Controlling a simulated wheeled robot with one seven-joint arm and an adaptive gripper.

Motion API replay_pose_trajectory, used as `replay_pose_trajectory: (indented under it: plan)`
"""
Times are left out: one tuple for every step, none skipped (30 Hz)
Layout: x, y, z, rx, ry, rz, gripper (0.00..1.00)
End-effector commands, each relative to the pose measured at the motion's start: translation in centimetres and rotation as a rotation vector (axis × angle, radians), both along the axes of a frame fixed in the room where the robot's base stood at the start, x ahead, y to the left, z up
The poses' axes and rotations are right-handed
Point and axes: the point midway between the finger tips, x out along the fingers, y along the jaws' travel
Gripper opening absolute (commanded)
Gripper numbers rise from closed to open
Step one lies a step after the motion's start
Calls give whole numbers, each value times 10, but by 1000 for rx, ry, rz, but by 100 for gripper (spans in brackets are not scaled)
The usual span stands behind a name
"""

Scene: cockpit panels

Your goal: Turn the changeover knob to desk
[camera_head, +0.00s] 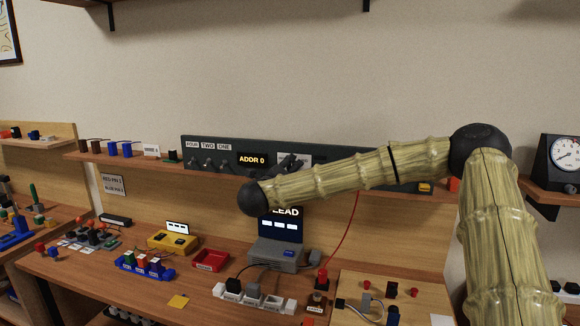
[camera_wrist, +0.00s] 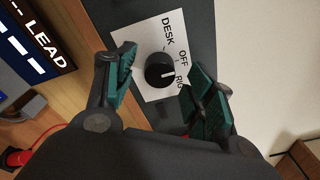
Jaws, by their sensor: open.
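The changeover knob (camera_wrist: 158,66) is a round black knob on a white plate (camera_wrist: 150,37) printed DESK, OFF and RIG. A white mark on the knob points toward RIG. My gripper (camera_wrist: 162,60) is open, with one green-padded finger on each side of the knob. Gaps show between the pads and the knob, and I cannot tell how far the fingertips are from the panel.
The panel has an ADDR 0 display (camera_head: 252,160) and several small switches on its left. A screen reading LEAD (camera_head: 282,224) stands below my arm. A red cable (camera_head: 347,232) hangs nearby. The workbench below is crowded with small parts.

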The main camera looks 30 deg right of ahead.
Motion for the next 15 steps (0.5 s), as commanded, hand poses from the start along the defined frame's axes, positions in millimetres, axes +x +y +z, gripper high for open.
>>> replay_pose_trajectory:
  plan:
    - [3, -5, 1, 0, 0, -1, 54]
    - [4, -6, 1, 0, 0, -1, 54]
    - [6, -9, 1, 0, 0, -1, 54]
    - [6, -10, 1, 0, 0, -1, 54]
    - [7, -11, 0, 0, 0, -1, 54]
    - [8, -12, 0, 0, 0, -1, 54]
    - [8, -13, 0, 0, 0, 0, 54]
    - [9, -13, 0, 0, 0, 0, 54]
    - [9, -13, 0, 0, 0, 0, 54]
    - [9, -13, 0, 0, 0, 0, 54]
    - [9, -13, 0, 0, 0, 0, 54]
    - [9, -13, 0, 0, 0, 0, 54]
    - [9, -13, 0, 0, 0, 0, 54]
    - [9, -13, 0, 0, 0, 0, 54]
    - [9, -13, 0, 0, 0, 0, 54]
